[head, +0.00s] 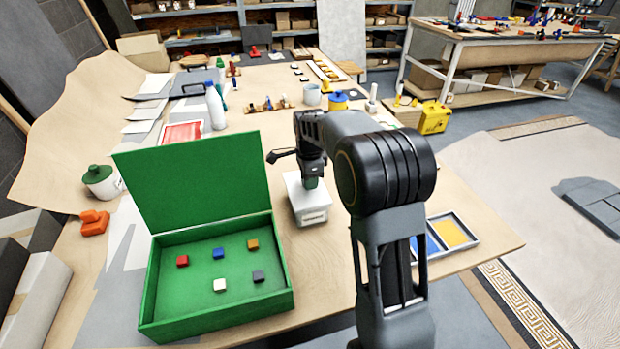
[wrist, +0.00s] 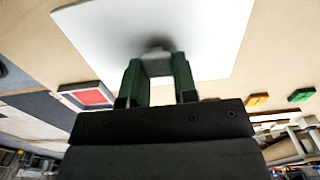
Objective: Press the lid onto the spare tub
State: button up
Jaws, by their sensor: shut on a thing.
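My gripper (head: 311,183) points down over the white spare tub (head: 313,216) on the table, right of the green box. In the wrist view its green fingers (wrist: 157,68) are shut on the small pale knob of a white square lid (wrist: 205,30). The lid (head: 293,183) shows at the top of the tub in the head view. I cannot tell whether it is fully seated or slightly above the rim. In the wrist view the lid hides the tub beneath it.
An open green box (head: 160,290) with several coloured blocks stands close on the left, its lid raised. A tray with blue and yellow panels (head: 467,245) lies to the right, partly behind my arm. Bottles, a blue-and-yellow tub (head: 338,102) and small tools stand farther back.

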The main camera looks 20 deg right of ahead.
jog(key=shift+f, duration=0.35)
dwell(0.7)
dwell(0.4)
jog(key=o, duration=1.5)
jog(key=shift+c, duration=0.2)
jog(key=shift+r, duration=0.15)
jog(key=shift+r+p, duration=2.75)
jog(key=shift+r, duration=0.65)
grip_shut()
